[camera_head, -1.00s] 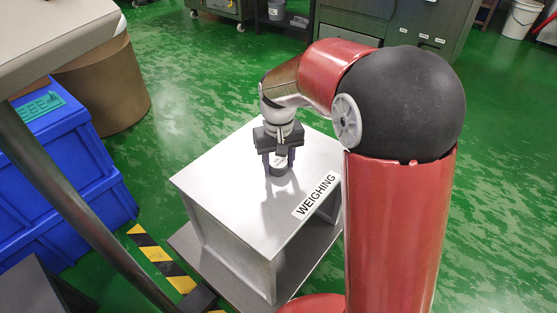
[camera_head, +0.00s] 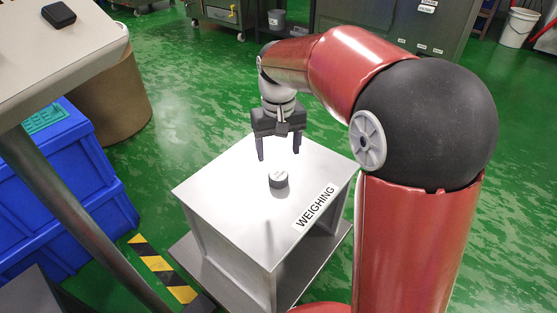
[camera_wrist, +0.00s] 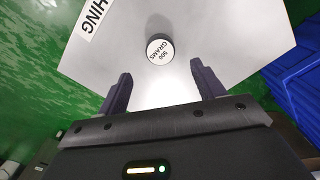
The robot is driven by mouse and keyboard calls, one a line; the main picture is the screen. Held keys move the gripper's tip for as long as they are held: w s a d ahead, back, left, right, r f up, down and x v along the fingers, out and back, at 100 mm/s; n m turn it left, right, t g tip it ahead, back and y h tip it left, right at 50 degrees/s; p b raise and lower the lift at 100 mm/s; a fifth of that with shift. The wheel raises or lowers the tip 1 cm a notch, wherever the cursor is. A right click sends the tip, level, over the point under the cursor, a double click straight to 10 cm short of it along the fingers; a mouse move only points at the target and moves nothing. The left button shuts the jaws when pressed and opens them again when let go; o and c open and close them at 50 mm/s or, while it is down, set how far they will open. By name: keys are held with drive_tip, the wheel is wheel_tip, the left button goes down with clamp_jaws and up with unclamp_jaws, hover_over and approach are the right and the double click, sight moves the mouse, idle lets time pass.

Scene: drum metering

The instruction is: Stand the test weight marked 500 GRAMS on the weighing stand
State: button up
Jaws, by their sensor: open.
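The test weight (camera_head: 278,181) is a short dark grey cylinder with a pale top label. It stands upright on top of the weighing stand (camera_head: 225,190), a grey metal table with a WEIGHING label near its right edge. In the wrist view the weight (camera_wrist: 159,50) shows its label, 500 GRAMS, and sits on the bare stand top (camera_wrist: 215,40). My gripper (camera_head: 279,156) is open and empty, above and behind the weight in the head view. In the wrist view the fingers (camera_wrist: 160,85) are spread wide and apart from the weight.
A pale table (camera_head: 75,50) at the upper left bears a small black object (camera_head: 58,14). Blue crates (camera_head: 75,190) and a brown drum (camera_head: 115,105) stand at left. Striped floor tape (camera_head: 160,265) lies by the stand. The rest of the stand top is clear.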

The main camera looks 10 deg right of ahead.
drive_tip(key=s+d+r+m+t, duration=0.1)
drive_tip(key=s+d+r, duration=0.2)
drive_tip(key=s+r, duration=0.15)
drive_tip(key=s+d+r+t, duration=0.1)
drive_tip(key=s+d+r, duration=0.2)
drive_tip(key=s, duration=0.2)
drive_tip(key=s+d+f+t, duration=0.1)
drive_tip(key=s, duration=0.5)
drive_tip(key=s+d+f+m+t, duration=0.1)
drive_tip(key=s+d+f+t, duration=0.1)
drive_tip(key=s, duration=0.4)
drive_tip(key=shift+s+d+f+t, duration=0.2)
drive_tip(key=shift+d+f+t, duration=0.1)
drive_tip(key=shift+r+p, duration=0.1)
drive_tip(key=shift+p, duration=0.2)
